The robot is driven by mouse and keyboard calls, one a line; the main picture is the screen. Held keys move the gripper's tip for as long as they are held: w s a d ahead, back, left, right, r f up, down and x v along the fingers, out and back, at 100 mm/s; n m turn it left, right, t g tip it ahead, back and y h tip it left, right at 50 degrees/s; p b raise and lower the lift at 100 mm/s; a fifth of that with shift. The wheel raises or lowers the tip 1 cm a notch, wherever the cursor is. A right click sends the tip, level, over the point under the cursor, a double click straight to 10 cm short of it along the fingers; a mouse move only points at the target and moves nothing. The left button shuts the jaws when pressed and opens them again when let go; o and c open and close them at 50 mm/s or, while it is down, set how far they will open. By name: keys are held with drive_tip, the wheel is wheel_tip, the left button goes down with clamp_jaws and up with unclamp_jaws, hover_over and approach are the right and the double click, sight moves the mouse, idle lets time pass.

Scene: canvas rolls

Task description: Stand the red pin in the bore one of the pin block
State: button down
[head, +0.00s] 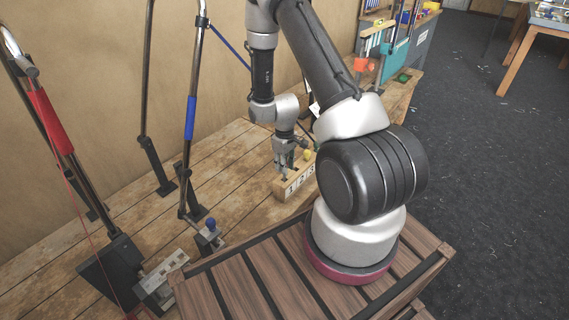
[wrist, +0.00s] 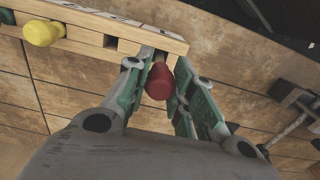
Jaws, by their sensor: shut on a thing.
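The wooden pin block (head: 291,190) lies on the plank bench with numbers on its front. In the wrist view the pin block (wrist: 90,22) crosses the top left. My gripper (head: 289,163) is over the block's numbered "1" end. In the wrist view my gripper (wrist: 161,66) is shut on the red pin (wrist: 159,84), its green fingers on either side. The pin's shaft points toward the opening at the block's end. I cannot tell how deep it sits. In the head view the red pin is hidden.
A yellow pin (wrist: 42,32) stands in another bore of the block; it also shows in the head view (head: 308,155). A blue-knobbed fixture (head: 210,232) and tall metal posts (head: 190,115) stand left on the bench. A stand with coloured items (head: 400,50) is behind.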

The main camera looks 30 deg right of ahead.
drive_tip(key=shift+f, duration=2.3)
drive_tip(key=c, duration=1.1)
unclamp_jaws()
drive_tip(key=shift+c, duration=0.2)
drive_tip(key=shift+r, duration=0.1)
wheel_tip(320, 180, up, 12)
drive_tip(key=shift+f, duration=0.1)
